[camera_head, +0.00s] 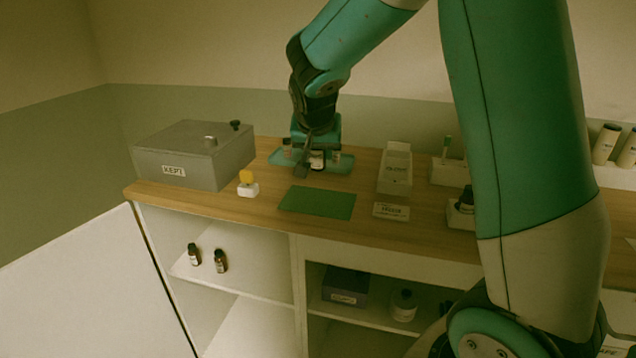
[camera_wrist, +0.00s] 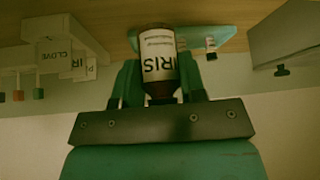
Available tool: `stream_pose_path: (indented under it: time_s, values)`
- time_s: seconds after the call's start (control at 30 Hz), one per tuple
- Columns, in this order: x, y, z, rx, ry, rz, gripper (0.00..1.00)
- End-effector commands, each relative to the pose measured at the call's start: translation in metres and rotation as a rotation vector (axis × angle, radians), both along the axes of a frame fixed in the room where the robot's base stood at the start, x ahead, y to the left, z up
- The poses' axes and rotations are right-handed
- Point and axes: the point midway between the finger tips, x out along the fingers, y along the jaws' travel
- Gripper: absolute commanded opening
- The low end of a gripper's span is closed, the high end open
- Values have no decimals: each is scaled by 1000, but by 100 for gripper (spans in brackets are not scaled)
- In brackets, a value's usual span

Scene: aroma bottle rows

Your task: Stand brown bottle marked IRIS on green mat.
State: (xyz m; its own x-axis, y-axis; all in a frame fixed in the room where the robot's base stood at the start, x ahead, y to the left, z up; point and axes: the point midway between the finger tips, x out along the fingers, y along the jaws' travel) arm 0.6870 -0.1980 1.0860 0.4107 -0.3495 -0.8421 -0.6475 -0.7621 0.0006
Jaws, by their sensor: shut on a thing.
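The brown bottle marked IRIS (camera_wrist: 158,55) fills the middle of the wrist view, with its white label readable though upside down there. My gripper (camera_wrist: 158,80) is shut on it, one finger on each side. In the head view the bottle (camera_head: 317,160) shows under my gripper (camera_head: 316,146), at the teal tray (camera_head: 340,168). I cannot tell whether its base touches the tray. The green mat (camera_head: 317,203) lies flat and empty on the counter, in front of the tray.
A grey box marked KEPT (camera_head: 175,160) is at left, a yellow-topped item (camera_head: 247,184) left of the mat. A white holder (camera_head: 396,170) and a small sign (camera_head: 391,211) are at right.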

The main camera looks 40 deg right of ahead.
Motion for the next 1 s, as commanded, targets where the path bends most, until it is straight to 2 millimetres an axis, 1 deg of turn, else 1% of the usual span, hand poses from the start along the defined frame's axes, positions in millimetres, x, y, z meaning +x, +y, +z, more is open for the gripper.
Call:
stream_pose_path:
  time_s: [0.03, 0.1, 0.2, 0.33, 0.53, 0.63, 0.87, 0.97, 1.0]
  values:
    - [-1, -1, -13, -1, 6, 0, 14]
    - [-1, -1, -26, 0, 6, -1, 14]
    - [0, -2, -37, 0, 2, -3, 14]
    - [-1, -2, -47, 0, 2, -3, 14]
    - [-1, -3, -77, 0, 3, -5, 14]
    - [-1, -3, -83, 0, 0, -5, 14]
    - [-1, -3, -84, 0, -1, -5, 14]
    - [-1, -3, -87, 0, -1, -5, 14]
    - [-1, -3, -88, -1, -1, -6, 40]
